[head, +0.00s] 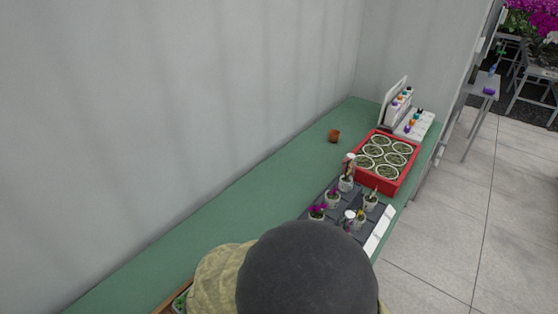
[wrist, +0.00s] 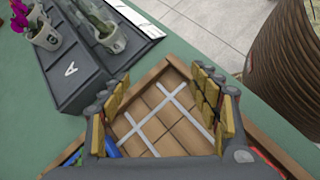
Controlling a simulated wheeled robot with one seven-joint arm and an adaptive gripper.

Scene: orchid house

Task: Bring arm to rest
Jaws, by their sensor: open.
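My gripper (wrist: 163,98) shows in the wrist view, with its yellow-padded fingers wide apart and nothing between them. It is above a wooden tray (wrist: 153,72), whose brown floor is split by white strips; the part seen between the fingers is empty. Something blue (wrist: 111,147) shows by the left finger, partly hidden. In the head view a dark rounded part of my arm covers the near bench, and my gripper is hidden.
The green bench (head: 233,205) runs along a pale wall. A grey plant tray (wrist: 92,75) marked A holds several potted orchids. A red crate (head: 375,181) of white pots, a small terracotta pot (head: 334,136) and a bottle rack (head: 413,124) stand farther off. Bench left of them is clear.

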